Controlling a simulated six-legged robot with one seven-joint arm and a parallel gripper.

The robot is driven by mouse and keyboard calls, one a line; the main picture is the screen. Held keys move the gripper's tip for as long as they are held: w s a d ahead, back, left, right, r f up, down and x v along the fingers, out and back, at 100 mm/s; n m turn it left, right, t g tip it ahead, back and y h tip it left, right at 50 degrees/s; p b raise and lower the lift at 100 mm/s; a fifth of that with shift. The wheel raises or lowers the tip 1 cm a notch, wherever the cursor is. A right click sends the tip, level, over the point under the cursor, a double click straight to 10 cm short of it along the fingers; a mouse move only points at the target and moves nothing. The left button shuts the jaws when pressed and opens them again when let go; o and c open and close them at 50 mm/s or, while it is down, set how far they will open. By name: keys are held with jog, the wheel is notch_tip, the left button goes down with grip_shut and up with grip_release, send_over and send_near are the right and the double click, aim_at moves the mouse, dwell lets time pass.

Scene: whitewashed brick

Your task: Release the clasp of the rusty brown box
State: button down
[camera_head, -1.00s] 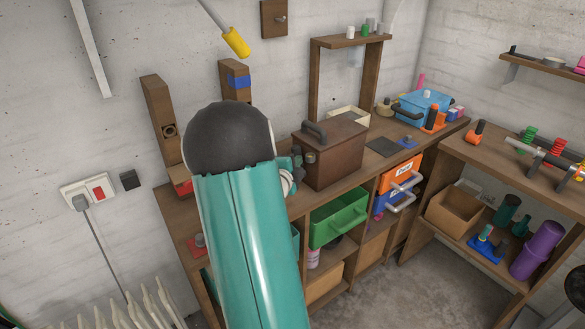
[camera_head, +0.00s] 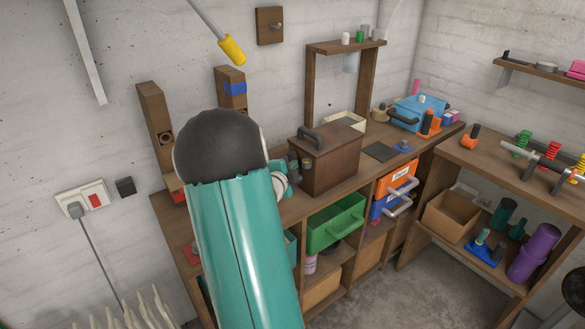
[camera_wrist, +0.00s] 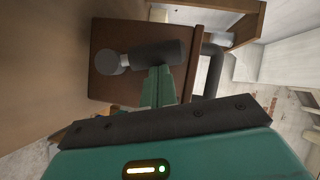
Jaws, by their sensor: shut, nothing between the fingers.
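The rusty brown box (camera_head: 335,163) stands on the workbench, with a dark handle on its lid. In the wrist view its brown side (camera_wrist: 112,38) fills the upper middle, turned sideways. The clasp (camera_wrist: 155,55) is a dark grey bar with a lighter round end, lying across that side. It shows small on the box's left side in the head view (camera_head: 307,165). My gripper (camera_wrist: 159,76) is shut and empty, its teal fingertips right at the clasp's bar. Whether they touch it I cannot tell. In the head view my arm hides most of the gripper.
The bench (camera_head: 290,208) carries a dark flat plate (camera_head: 379,151) and a blue container (camera_head: 420,112) right of the box. A green drawer (camera_head: 335,222) sticks out below. A wooden post (camera_head: 155,130) stands left of my arm. A second bench (camera_head: 500,165) is at the right.

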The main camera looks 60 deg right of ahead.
jog(key=shift+w, duration=0.15)
jog(key=shift+n+y, duration=0.4)
jog(key=shift+n, duration=0.2)
jog(key=shift+w+d+f, duration=0.1)
jog(key=shift+w+d, duration=0.2)
jog(key=shift+w, duration=0.4)
jog(key=shift+w+d+f, duration=0.1)
jog(key=shift+w+d, duration=0.25)
jog(key=shift+w, duration=0.3)
jog(key=shift+w+d+f, duration=0.1)
jog(key=shift+w+d, duration=0.2)
jog(key=shift+w, duration=0.5)
